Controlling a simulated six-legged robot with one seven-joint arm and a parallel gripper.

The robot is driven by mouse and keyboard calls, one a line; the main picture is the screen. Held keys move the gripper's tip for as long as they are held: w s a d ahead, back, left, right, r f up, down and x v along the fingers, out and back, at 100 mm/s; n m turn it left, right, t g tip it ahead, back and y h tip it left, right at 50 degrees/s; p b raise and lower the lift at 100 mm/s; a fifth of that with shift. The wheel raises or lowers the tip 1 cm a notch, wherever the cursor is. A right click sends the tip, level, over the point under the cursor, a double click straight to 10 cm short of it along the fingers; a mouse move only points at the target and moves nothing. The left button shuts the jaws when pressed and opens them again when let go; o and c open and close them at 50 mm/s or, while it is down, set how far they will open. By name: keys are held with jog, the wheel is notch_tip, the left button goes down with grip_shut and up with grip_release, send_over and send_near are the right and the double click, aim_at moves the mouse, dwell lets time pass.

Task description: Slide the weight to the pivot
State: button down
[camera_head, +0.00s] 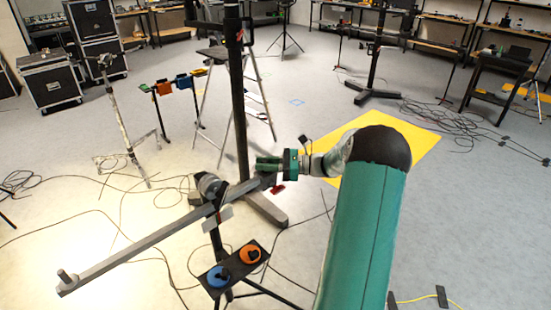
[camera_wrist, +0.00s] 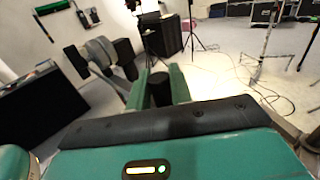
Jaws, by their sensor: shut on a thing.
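A long grey rail (camera_head: 140,241) slants from a pegged end at lower left up to my gripper. A rounded grey fitting (camera_head: 209,185), seemingly the pivot, sits on the rail near its upper right part, above a stand. My gripper (camera_head: 262,164) is at the upper right end of the rail, past this fitting. In the wrist view the two green fingers (camera_wrist: 158,88) are closed around a dark cylinder (camera_wrist: 159,94), seemingly the weight or its handle. In the head view the fingers largely hide it. A small red piece (camera_head: 278,189) shows just below my gripper.
A small dark plate with a blue knob (camera_head: 218,277) and an orange knob (camera_head: 250,254) is below the rail. A tall black post (camera_head: 239,100) rises just behind the rail and gripper. Cables cross the floor. A yellow mat (camera_head: 418,142) lies at right.

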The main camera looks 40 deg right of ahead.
aim_at(242, 186)
jog(key=a, duration=0.9)
jog(key=shift+s, duration=0.1)
jog(key=c, duration=1.3)
grip_release()
jog(key=shift+a, duration=0.2)
jog(key=shift+d, duration=0.2)
jog(key=v, duration=1.3)
jog(key=shift+s+d, duration=0.25)
jog(key=shift+s, duration=0.1)
